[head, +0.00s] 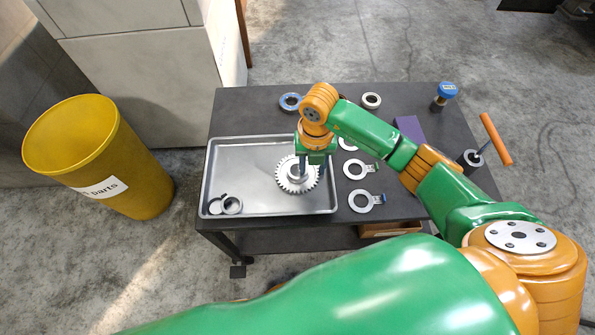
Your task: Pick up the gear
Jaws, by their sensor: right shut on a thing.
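The gear (288,184) is a silver toothed wheel with a raised hub, at the right part of the metal tray (240,148) in the head view. My right gripper (303,172) points down over the gear and is shut on it near its hub. The gripper and wrist hide part of the gear's far side. I cannot tell whether the gear touches the tray floor. My left gripper is not in view; a large green arm link of mine fills the bottom.
Small dark and silver rings (232,205) lie in the tray's near left corner. A yellow bin (130,160) stands left.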

